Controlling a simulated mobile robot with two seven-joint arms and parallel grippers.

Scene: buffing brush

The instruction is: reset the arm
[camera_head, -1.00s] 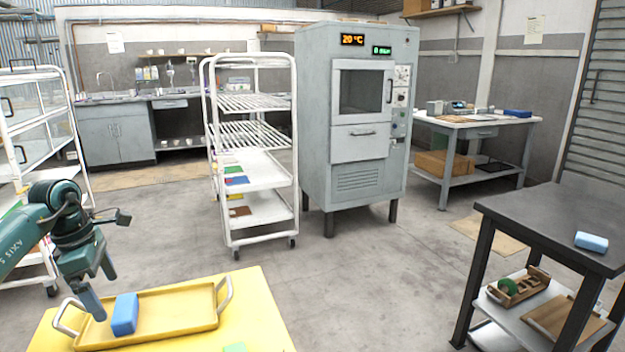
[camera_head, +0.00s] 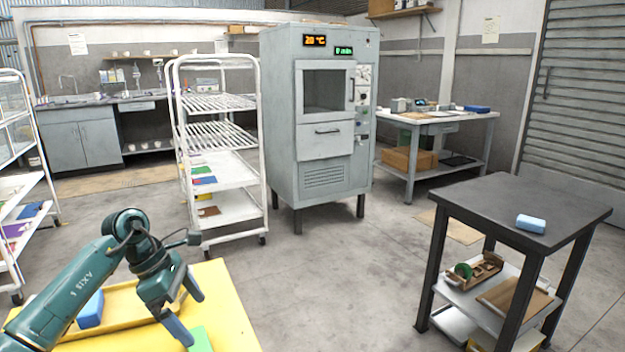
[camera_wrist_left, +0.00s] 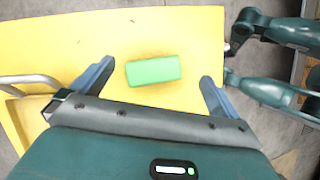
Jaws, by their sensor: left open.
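My left arm reaches in from the left in the head view. Its gripper (camera_head: 192,315) is open over the front of the yellow table (camera_head: 228,318), with its fingers pointing down. A green block (camera_head: 202,340) lies on the table by the fingers. In the left wrist view the green block (camera_wrist_left: 153,70) shows between the spread fingers of the gripper (camera_wrist_left: 157,74), and nothing is gripped. Teal links of my other arm show at the right edge there; I cannot make out its gripper.
A yellow tray (camera_head: 130,304) with metal handles lies on the table, partly behind my arm. A blue block (camera_head: 90,311) is on it. A white rack (camera_head: 262,190) and grey oven (camera_head: 278,150) stand behind. Floor between is clear.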

